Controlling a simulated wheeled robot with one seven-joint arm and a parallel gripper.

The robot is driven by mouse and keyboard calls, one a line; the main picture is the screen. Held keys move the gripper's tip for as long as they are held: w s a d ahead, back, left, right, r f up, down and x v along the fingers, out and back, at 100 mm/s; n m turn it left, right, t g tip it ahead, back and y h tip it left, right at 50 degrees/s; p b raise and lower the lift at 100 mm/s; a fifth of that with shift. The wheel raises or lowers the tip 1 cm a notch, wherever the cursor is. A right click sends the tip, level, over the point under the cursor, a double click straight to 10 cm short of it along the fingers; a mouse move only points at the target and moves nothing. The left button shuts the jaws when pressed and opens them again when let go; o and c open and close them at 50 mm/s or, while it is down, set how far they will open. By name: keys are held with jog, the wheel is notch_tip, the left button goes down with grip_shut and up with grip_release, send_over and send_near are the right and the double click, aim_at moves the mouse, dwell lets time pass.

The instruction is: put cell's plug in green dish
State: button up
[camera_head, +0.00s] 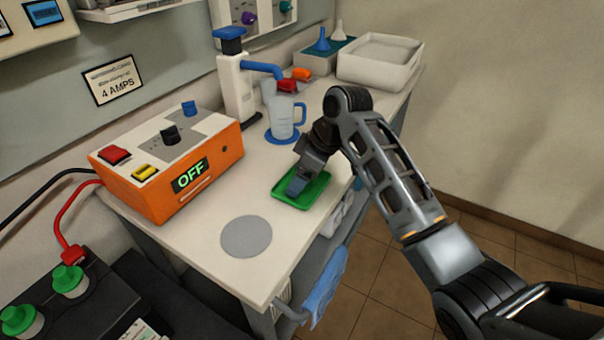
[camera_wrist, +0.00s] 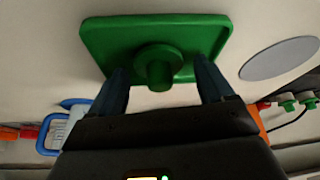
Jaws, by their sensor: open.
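The green dish (camera_head: 318,189) lies on the white bench top near its front edge; it fills the upper middle of the wrist view (camera_wrist: 105,42). A green plug (camera_wrist: 159,70), with a round flange and a short stem, is at the dish, between my fingertips, and appears to rest in it. My gripper (camera_head: 297,188) points down over the dish. In the wrist view, its two fingers (camera_wrist: 161,80) stand apart on either side of the plug, with gaps. The plug is hidden in the head view. The black battery (camera_head: 100,305) at lower left bears green-capped plugs (camera_head: 70,280).
An orange charger box (camera_head: 165,165) reading OFF stands left of the dish. A grey disc (camera_head: 246,237) lies in front. A blue-handled jug (camera_head: 283,117), a white dispenser (camera_head: 236,90) and a pale tub (camera_head: 378,62) stand behind. A red clamp (camera_head: 72,254) is by the battery.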

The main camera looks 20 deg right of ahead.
jog(key=b+v, duration=0.1)
jog(key=v, duration=1.1)
jog(key=shift+r, duration=0.15)
dwell(0.3)
